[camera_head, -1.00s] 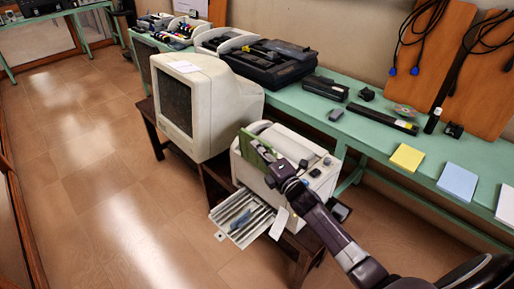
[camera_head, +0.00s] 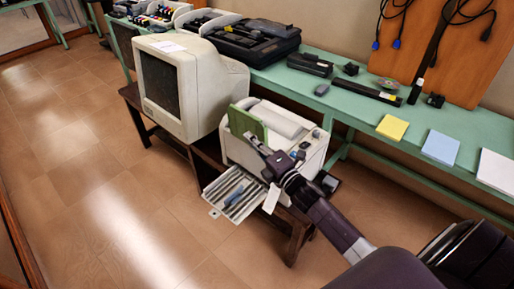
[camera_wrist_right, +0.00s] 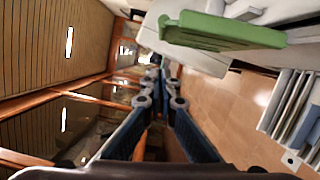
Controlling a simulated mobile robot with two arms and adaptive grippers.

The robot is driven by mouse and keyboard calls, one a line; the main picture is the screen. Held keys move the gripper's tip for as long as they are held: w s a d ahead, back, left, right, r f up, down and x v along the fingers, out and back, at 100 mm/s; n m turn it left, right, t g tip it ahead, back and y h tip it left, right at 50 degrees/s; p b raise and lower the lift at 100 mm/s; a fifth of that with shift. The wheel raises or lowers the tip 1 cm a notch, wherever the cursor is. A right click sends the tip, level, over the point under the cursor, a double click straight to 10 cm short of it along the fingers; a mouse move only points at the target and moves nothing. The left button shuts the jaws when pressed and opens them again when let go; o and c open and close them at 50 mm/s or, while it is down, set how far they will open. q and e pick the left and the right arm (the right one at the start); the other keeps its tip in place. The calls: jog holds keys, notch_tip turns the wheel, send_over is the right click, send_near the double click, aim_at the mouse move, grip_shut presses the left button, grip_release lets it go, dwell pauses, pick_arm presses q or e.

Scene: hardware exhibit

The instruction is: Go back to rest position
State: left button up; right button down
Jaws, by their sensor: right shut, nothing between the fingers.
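My right gripper (camera_head: 250,138) shows in the head view at the end of my dark purple arm, over the front of a white printer-like machine (camera_head: 318,155). Its fingers are closed together and hold nothing. In the right wrist view the closed fingertips (camera_wrist_right: 163,66) lie just below and left of a green panel (camera_wrist_right: 225,30). The same green panel (camera_head: 246,124) stands up from the machine in the head view; I cannot tell whether the fingers touch it. My left gripper is in neither current view.
A slotted tray (camera_head: 212,190) with a blue item sticks out from the machine. An old monitor (camera_head: 205,85) stands left of it. A green table (camera_head: 460,125) behind holds notepads, a black case (camera_head: 255,42) and small devices. Open tiled floor lies at left.

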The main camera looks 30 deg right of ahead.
jog(key=s+f+m+g+h, duration=0.1)
jog(key=s+f+m+g, duration=0.25)
jog(key=s+f, duration=0.6)
jog(key=s+f+m+g+h, duration=0.15)
jog(key=s+f+m, duration=0.25)
jog(key=f, duration=1.1)
jog(key=s+f+m+g, duration=0.35)
jog(key=s+f, duration=0.25)
jog(key=f, duration=0.7)
pick_arm(q)
jog(key=shift+s+a+f, duration=0.2)
jog(key=shift+a+f, duration=0.2)
pick_arm(e)
jog(key=s+a+f+m+g, duration=0.2)
jog(key=s+f, duration=0.4)
jog(key=s, duration=0.6)
jog(key=s+a+f+m+g, duration=0.3)
jog(key=s+f, duration=0.3)
jog(key=s, duration=0.6)
jog(key=s+a+f+m+g, duration=0.2)
jog(key=s+f, duration=0.4)
jog(key=s, duration=0.5)
jog(key=shift+s+a+f+m+g, duration=0.4)
jog(key=shift+m+g, duration=0.1)
jog(key=shift+g, duration=0.45)
